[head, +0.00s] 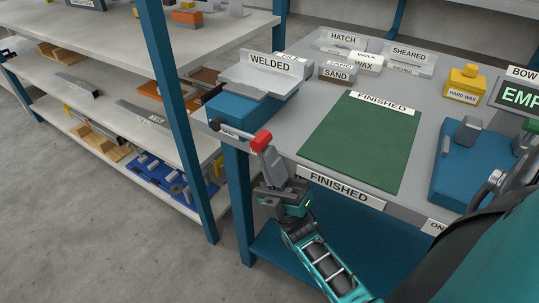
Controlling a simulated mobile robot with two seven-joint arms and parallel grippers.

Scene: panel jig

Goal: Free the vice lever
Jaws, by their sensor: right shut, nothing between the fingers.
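The vice lever is a thin grey bar with a red grip (261,140) at its end. It sticks out at the front left edge of the grey bench, beside a blue block (243,108), which looks like the vice body. A grey plate with the sign WELDED (275,64) sits on top of this block. My right gripper (264,154) comes up from below, shut and empty, with its fingertips right at the red grip. I cannot tell whether they touch it. My left gripper is not in view.
A green FINISHED mat (358,142) lies bare on the bench (424,200). A blue fixture (470,178) with grey posts is at right. Signed holders, among them HATCH (341,38), and a yellow wax block (464,82) stand behind. A blue rack post (185,130) rises close left of the lever.

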